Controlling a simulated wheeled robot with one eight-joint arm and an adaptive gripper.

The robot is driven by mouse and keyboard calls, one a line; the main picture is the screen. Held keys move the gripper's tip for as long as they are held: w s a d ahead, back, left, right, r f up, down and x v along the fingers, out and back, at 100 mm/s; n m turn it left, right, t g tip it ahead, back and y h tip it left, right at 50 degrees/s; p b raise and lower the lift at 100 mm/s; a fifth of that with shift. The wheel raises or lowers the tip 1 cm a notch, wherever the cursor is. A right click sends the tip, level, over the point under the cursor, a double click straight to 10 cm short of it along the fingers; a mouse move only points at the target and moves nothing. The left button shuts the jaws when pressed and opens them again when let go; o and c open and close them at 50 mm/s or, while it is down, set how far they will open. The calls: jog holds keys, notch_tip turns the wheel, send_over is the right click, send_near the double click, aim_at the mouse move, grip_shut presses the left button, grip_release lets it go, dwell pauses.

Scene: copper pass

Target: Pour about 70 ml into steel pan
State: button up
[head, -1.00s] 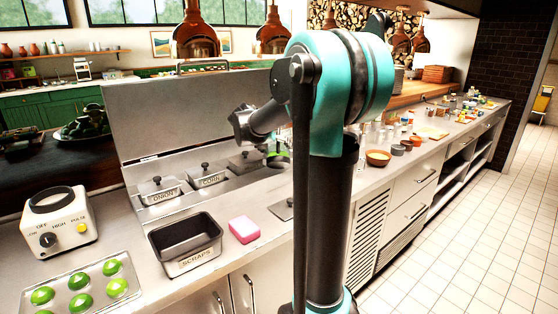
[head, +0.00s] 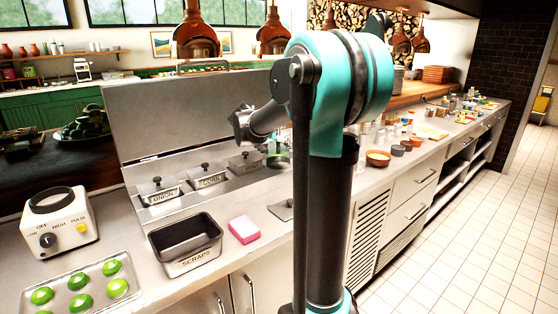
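My arm (head: 330,95) rises in front of the counter, and its outer link (head: 262,122) reaches left over the prep rail. My gripper does not show; it is outside the view or hidden behind my arm. I cannot pick out a steel pan for certain. Lidded steel inserts marked ONION (head: 158,189) and CORN (head: 207,175) sit in the rail, with another lidded insert (head: 246,162) beside them. A small dark round vessel with some green (head: 278,161) is partly hidden by my arm. No pouring container or liquid stream is visible.
A SCRAPS bin (head: 186,247), a pink sponge (head: 244,229), a blender base (head: 59,223) and a tray of green halves (head: 127,292) occupy the near left counter. An orange bowl (head: 378,158) and several glasses and jars stand on the right counter. The tiled floor (head: 470,235) at right is clear.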

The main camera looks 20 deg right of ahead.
aim_at(273, 158)
dwell(0.8)
jog(key=shift+s+a+t+h+b, duration=0.15)
jog(key=shift+t+h+b, duration=0.2)
jog(key=shift+t, duration=0.35)
jog(key=s+t, duration=0.1)
jog(key=m+t+h+b, duration=0.1)
jog(key=t, duration=0.1)
jog(key=shift+s+a+f+h, duration=0.2)
jog(key=shift+s+a+h, duration=0.05)
jog(key=shift+s, duration=0.1)
jog(key=shift+s+a+f+m+t+h+b, duration=0.1)
jog(key=shift+s+f+m+t+h+b, duration=0.2)
jog(key=shift+t+h+b, duration=0.35)
jog(key=shift+s+f+m+t+h+b, duration=0.1)
jog(key=shift+f+m+t+h+b, duration=0.2)
jog(key=shift+m+t+h+b, duration=0.35)
jog(key=shift+b, duration=0.35)
